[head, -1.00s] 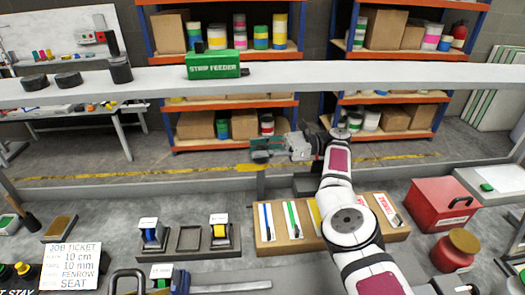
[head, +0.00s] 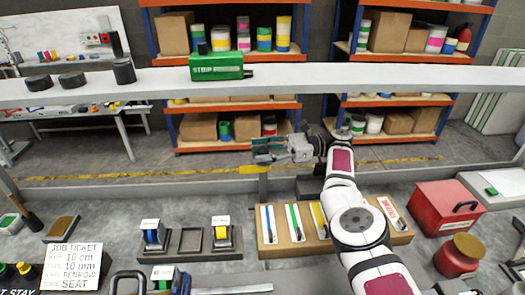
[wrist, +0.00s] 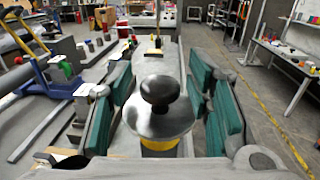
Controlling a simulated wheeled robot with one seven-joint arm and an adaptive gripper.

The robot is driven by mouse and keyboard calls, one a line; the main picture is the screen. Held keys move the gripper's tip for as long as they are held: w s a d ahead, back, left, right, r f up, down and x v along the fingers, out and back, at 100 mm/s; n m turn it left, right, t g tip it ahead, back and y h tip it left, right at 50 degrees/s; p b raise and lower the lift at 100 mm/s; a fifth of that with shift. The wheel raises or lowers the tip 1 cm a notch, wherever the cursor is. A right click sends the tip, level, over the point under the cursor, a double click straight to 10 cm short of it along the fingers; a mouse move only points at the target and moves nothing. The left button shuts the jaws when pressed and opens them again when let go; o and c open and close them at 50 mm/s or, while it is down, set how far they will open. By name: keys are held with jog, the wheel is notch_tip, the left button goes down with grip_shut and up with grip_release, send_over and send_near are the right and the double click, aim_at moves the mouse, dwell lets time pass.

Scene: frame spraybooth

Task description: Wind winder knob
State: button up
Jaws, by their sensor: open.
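In the wrist view a dark round knob (wrist: 160,90) stands on a shiny metal disc (wrist: 158,118), with a yellow part (wrist: 160,148) beneath it. My gripper (wrist: 162,105) is open, with green-padded fingers on both sides of the knob and a visible gap to each side. No contact with the knob shows. In the head view my gripper (head: 266,150) points left, just above a yellow piece (head: 252,169) on a grey post. I cannot make out the knob in the head view; the fingers likely cover it.
A green strip feeder (head: 216,67) sits on the white beam (head: 350,76) behind the gripper. Below are a wooden tray (head: 290,247) of strips, two tape holders, a red toolbox (head: 445,208) and a job ticket (head: 73,267). Shelves stand beyond.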

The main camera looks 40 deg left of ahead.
aim_at(263, 151)
jog(key=shift+r, duration=0.15)
notch_tip(263, 151, up, 10)
jog(key=shift+f, duration=0.1)
dwell(0.5)
dwell(0.4)
